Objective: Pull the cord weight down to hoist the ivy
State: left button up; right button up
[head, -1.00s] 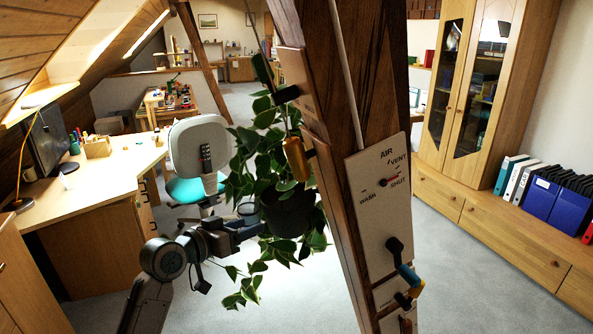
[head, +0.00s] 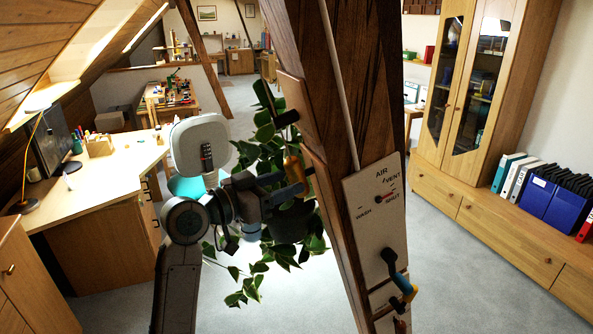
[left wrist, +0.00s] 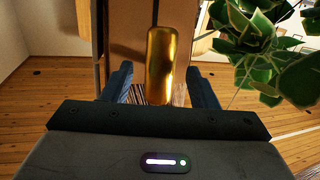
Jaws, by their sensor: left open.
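The cord weight (head: 292,166) is a brass-yellow cylinder hanging at the left face of the timber brace. In the left wrist view the weight (left wrist: 160,62) hangs upright on a thin dark cord (left wrist: 155,12). My left gripper (head: 293,184) is open at the weight's lower part. In the left wrist view its fingers (left wrist: 160,88) stand on either side of the weight's lower end, with gaps showing. The ivy (head: 262,268) hangs in a dark pot (head: 290,224), partly hidden behind my left arm. Ivy leaves (left wrist: 255,45) also show in the left wrist view. My right gripper is out of view.
The timber brace (head: 345,110) rises just right of the weight. Carpet between is clear.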

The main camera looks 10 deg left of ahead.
aim_at(296, 179)
pick_arm(q)
jog(key=shift+p+x, duration=0.5)
jog(key=shift+x, duration=0.7)
jog(key=shift+w+d, duration=0.45)
jog(key=shift+w, duration=0.05)
jog(key=shift+c, duration=0.2)
